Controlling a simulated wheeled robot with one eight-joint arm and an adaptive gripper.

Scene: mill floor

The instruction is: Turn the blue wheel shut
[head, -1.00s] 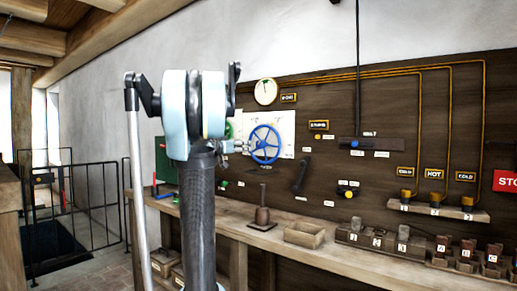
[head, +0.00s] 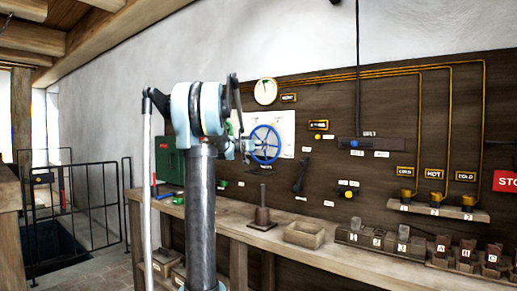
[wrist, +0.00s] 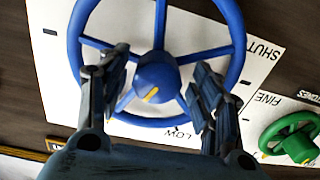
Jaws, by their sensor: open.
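The blue wheel (head: 265,143) is mounted on a white plate on the dark wall board, left of centre in the head view. In the wrist view its hub (wrist: 155,74), with a yellow mark, sits near the middle, with spokes running out to the rim. My gripper (wrist: 161,64) is open, one finger on each side of the hub in the picture, overlapping the lower spokes. I cannot tell whether the fingers touch the wheel. In the head view my gripper (head: 246,147) is small beside the wheel's left edge.
A smaller green wheel (wrist: 291,139) is at the lower right of the wrist view. A wooden bench (head: 230,222) runs below the board, bearing an open box (head: 305,234) and several blocks. A round gauge (head: 265,91) hangs above the blue wheel.

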